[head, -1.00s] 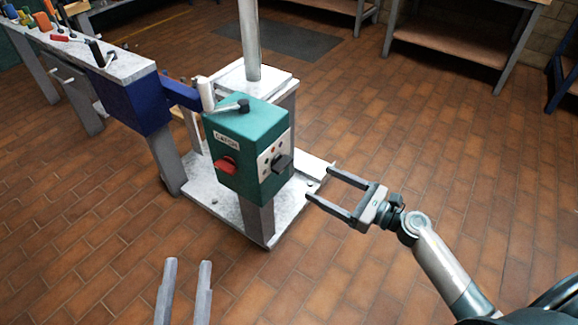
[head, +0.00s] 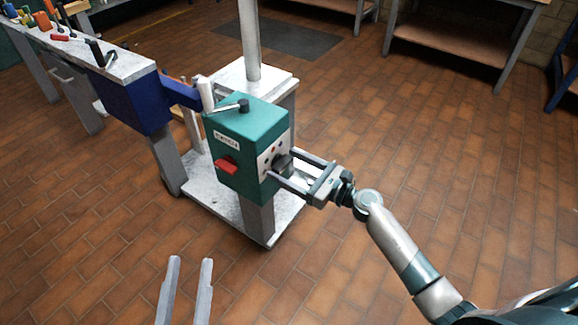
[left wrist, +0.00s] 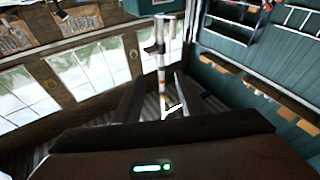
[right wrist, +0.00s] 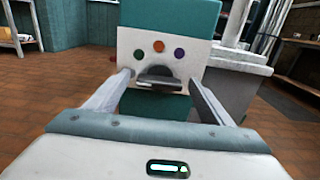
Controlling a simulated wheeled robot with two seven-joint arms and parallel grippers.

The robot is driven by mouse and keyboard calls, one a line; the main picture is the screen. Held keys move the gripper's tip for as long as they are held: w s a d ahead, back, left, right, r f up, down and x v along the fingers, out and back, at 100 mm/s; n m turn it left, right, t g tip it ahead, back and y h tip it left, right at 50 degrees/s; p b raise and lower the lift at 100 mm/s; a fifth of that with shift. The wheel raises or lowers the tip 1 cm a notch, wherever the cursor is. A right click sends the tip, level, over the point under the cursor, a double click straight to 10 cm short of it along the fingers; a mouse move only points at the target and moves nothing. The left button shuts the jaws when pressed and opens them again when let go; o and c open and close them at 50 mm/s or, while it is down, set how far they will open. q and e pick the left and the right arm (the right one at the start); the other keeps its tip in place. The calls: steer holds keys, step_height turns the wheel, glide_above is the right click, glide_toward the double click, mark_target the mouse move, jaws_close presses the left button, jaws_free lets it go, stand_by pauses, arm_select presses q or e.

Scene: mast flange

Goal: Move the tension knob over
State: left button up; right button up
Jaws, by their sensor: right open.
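The black tension knob (head: 283,162) sticks out of the white panel on the right face of the green box (head: 243,120). In the right wrist view the knob (right wrist: 158,78) has a flat grip bar lying level, below several coloured dots. My right gripper (head: 291,171) is open, with one finger on each side of the knob. I see no finger touching it, though contact is hard to tell. My left gripper (head: 192,262) is open and empty at the bottom of the head view. It also shows in the left wrist view (left wrist: 160,90), pointing away from the box.
A red switch (head: 227,165) sits on the box's front face, and a black-tipped lever (head: 243,105) on its top. A grey mast (head: 250,40) rises behind. A blue bracket and workbench (head: 110,63) with tools stand left. Floor at right is clear.

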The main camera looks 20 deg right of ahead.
steer(key=shift+c, duration=0.6)
steer(key=c, duration=0.9)
